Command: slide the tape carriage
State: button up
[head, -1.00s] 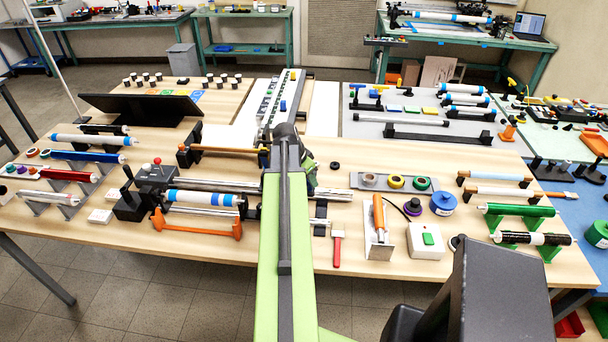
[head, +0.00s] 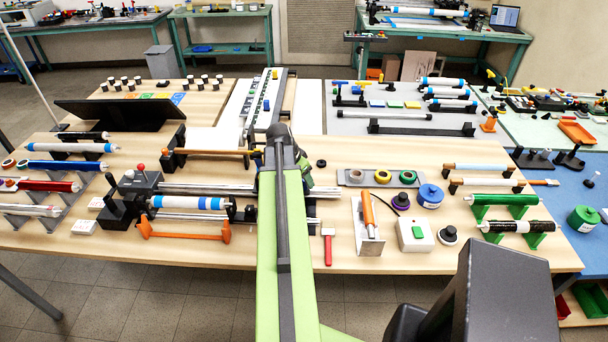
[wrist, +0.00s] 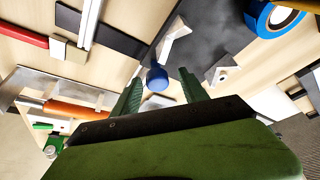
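In the wrist view a round blue knob (wrist: 157,78) sits between and slightly beyond the two green fingertips of my gripper (wrist: 158,88). The fingers are apart, with a gap on each side of the knob and no clear contact. The knob is by a dark plate with a white angled bracket (wrist: 176,40), which looks like the tape carriage. A blue tape roll (wrist: 257,22) shows at the upper right. In the head view my gripper is mostly hidden behind my green arm, over the rails (head: 210,188) of the winding machine; the carriage is hidden there too.
A blue-and-white roller (head: 188,203) and an orange handle (head: 183,232) lie left of my arm.

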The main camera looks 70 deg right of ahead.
jog(key=shift+r, duration=0.1)
jog(key=p+v, duration=1.6)
jog(key=v, duration=0.1)
jog(key=w+a+f+n+t+y+b, duration=0.1)
jog(key=w+a+f+n+b, duration=0.2)
jog(key=w+a, duration=0.5)
jog(key=w+a+f+n+b, duration=0.25)
jog(key=w+a+n, duration=0.3)
jog(key=a, duration=0.35)
jog(key=w+a+f+n+t+y+b, duration=0.1)
jog(key=w+a+f+n+b, duration=0.15)
jog(key=w+a, duration=0.6)
jog(key=w+a+f+n+b, duration=0.1)
jog(key=a+n, duration=0.3)
jog(key=a, duration=0.5)
jog(key=w+a+f+n+y+b, duration=0.1)
jog(key=a+n, duration=0.3)
jog(key=a, duration=0.6)
jog(key=w+a+f+n+y+b, duration=0.1)
jog(key=a+f+n+b, duration=0.1)
jog(key=a, duration=0.7)
jog(key=shift+a+f+n, duration=0.25)
jog(key=shift+f+n, duration=0.6)
jog(key=shift+n, duration=0.05)
